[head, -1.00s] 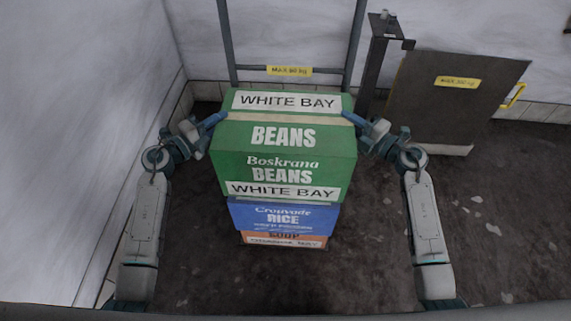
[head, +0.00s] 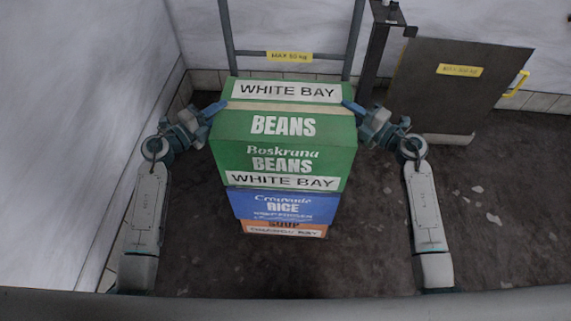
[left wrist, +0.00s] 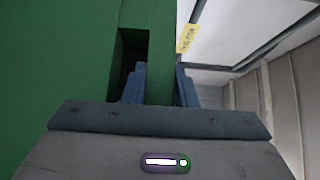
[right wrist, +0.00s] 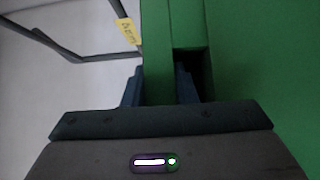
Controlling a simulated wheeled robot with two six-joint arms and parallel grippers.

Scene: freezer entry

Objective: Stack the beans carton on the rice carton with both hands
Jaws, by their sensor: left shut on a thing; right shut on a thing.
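The green beans carton (head: 284,145) is in the middle of the head view, between my two grippers. My left gripper (head: 213,108) is shut on its left side; the left wrist view shows one finger inside a dark hand slot of the carton (left wrist: 60,60) and one outside. My right gripper (head: 353,107) is shut on its right side in the same way, as the right wrist view shows of the carton (right wrist: 265,60). The blue rice carton (head: 283,206) is below the beans carton, its top hidden. Whether the two touch I cannot tell.
An orange soup carton (head: 284,229) is under the rice carton. A metal frame with a yellow label (head: 289,57) stands behind. A dark panel cart (head: 450,85) with a yellow handle stands at the back right.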

